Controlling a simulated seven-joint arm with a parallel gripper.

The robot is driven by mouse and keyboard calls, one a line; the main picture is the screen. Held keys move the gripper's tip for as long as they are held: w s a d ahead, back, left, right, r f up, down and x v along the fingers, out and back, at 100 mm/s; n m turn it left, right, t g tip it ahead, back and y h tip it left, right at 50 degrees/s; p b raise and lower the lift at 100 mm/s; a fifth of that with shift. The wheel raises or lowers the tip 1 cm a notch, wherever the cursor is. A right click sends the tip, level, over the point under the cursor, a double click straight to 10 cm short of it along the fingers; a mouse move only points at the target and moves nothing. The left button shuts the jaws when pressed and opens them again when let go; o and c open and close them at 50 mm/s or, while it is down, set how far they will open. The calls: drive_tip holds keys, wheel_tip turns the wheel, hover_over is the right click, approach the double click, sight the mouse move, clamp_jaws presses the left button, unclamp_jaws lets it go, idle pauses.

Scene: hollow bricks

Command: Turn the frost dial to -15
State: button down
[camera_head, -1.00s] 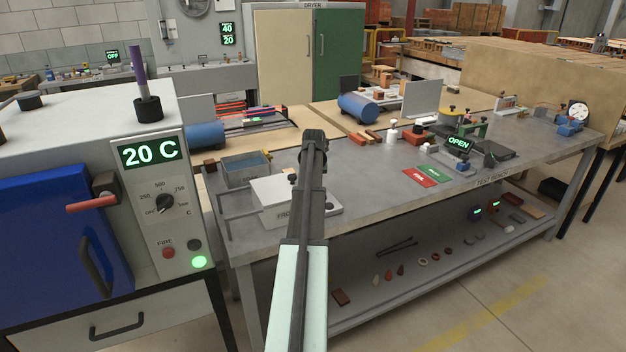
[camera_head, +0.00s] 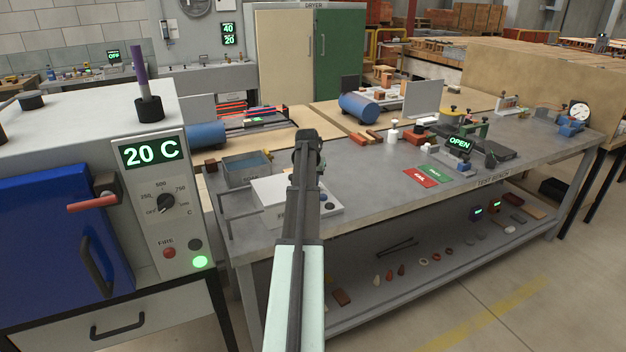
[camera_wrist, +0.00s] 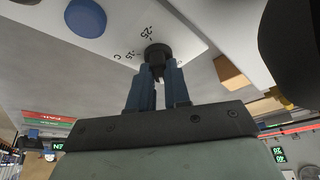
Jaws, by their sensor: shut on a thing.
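The frost dial (camera_wrist: 157,53) is a small black knob on a pale panel in the wrist view. The marks "-25" and "-15" and a "C" are printed on the panel beside it. My gripper (camera_wrist: 157,72) is shut on the dial, with its two blue-grey fingers on either side of it. Which mark the dial points to cannot be told. In the head view the white frost box (camera_head: 268,190) stands on the bench, partly hidden behind my arm, which also hides the fingertips.
A blue round button (camera_wrist: 86,17) is on the same panel. A grey open bin (camera_head: 246,172) stands behind the box on the test bench (camera_head: 375,190). Red and green cards (camera_head: 426,177) lie to the right. A kiln with a "20 C" display (camera_head: 151,152) stands at left.

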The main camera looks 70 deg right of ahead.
drive_tip(key=c, duration=1.1)
unclamp_jaws()
drive_tip(key=v, duration=1.4)
drive_tip(key=shift+f, duration=0.1)
drive_tip(key=shift+o, duration=0.3)
